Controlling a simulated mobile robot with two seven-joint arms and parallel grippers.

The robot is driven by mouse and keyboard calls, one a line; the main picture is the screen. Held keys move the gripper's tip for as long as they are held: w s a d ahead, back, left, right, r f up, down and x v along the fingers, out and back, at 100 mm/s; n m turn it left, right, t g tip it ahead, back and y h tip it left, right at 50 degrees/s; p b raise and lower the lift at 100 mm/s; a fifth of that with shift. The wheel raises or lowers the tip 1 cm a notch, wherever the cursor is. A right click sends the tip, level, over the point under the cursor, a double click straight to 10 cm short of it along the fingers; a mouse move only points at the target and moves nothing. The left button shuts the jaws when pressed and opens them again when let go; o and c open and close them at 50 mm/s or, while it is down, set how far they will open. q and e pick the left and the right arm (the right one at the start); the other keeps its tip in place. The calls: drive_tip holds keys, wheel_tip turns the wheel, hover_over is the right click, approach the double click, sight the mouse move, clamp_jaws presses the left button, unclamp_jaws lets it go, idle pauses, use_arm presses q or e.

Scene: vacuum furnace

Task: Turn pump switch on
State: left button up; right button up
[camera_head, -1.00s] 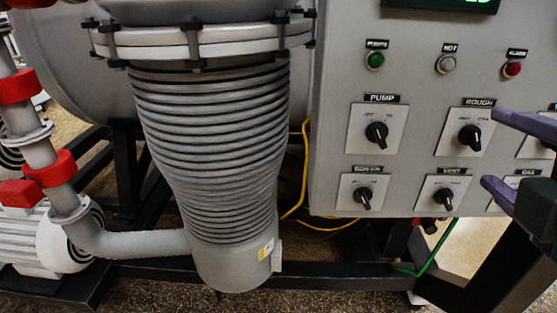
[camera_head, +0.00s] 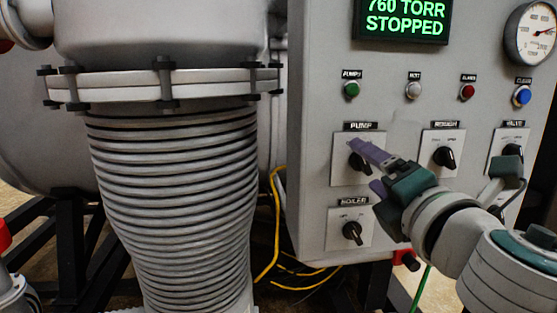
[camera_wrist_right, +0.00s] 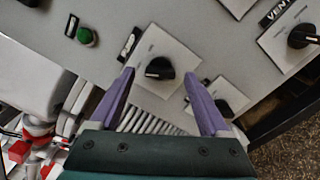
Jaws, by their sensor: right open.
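The pump switch (camera_head: 357,163) is a black rotary knob on a pale square plate under the PUMP label, on the grey control panel (camera_head: 308,110). My right gripper (camera_head: 371,166) is open and empty, reaching in from the right. Its purple fingers are in front of the pump plate; the upper one partly hides the knob and the plate's letters. In the right wrist view, the pump knob (camera_wrist_right: 160,68) shows ahead, between the two open fingertips (camera_wrist_right: 160,77). I cannot tell whether the fingers touch the knob. The left gripper is not in view.
The green screen (camera_head: 404,20) reads 760 TORR STOPPED. The boiler knob (camera_head: 352,232) is just below, and the rough knob (camera_head: 444,157) is to the right. A ribbed column (camera_head: 175,190) stands left of the panel. Yellow cables (camera_head: 274,225) hang between them.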

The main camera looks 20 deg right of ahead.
drive_tip(key=shift+w+d, duration=0.15)
drive_tip(key=shift+w, duration=0.5)
clamp_jaws()
